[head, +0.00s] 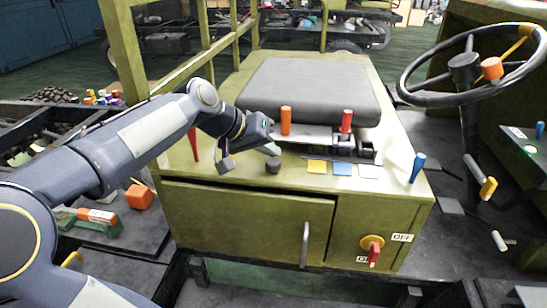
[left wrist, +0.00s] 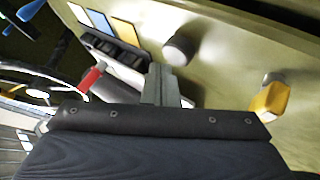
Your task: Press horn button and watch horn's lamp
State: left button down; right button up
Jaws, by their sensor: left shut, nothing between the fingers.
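A dark round button (head: 273,166) stands on the green seat box, left of the yellow, blue and white plates; it also shows in the left wrist view (left wrist: 180,48). No label on it can be read, so I cannot tell for sure that it is the horn button. My left gripper (head: 270,148) is shut and empty, just above and beside the button. In the left wrist view its fingers (left wrist: 158,85) show below the button, apart from it in the picture. A small green lit lamp (head: 530,149) shows on the right panel; whether it is the horn's lamp is unclear.
An orange lever (head: 286,120) and a red lever (head: 347,121) rise behind the plates. The black seat (head: 310,90) is behind them. A blue lever (head: 417,166) stands at right, a red rotary switch (head: 372,250) on the front. The steering wheel (head: 404,90) is farther right.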

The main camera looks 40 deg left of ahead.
aim_at(269, 163)
pick_arm(q)
jog(key=shift+r, duration=0.25)
pick_arm(e)
jog(key=shift+r, duration=0.15)
pick_arm(q)
notch_tip(269, 163, up, 5)
jog(key=p, duration=0.4)
jog(key=shift+f, duration=0.1)
pick_arm(e)
notch_tip(269, 163, up, 4)
jog(key=shift+f, duration=0.1)
dwell(0.4)
pick_arm(q)
jog(key=s+d+f+m+g, duration=0.3)
jog(key=s+d+f, duration=1.2)
jog(key=s, duration=0.3)
jog(key=shift+s+d+h, duration=0.15)
jog(key=shift+d+h, duration=0.15)
jog(key=shift+d, duration=0.1)
dwell(0.4)
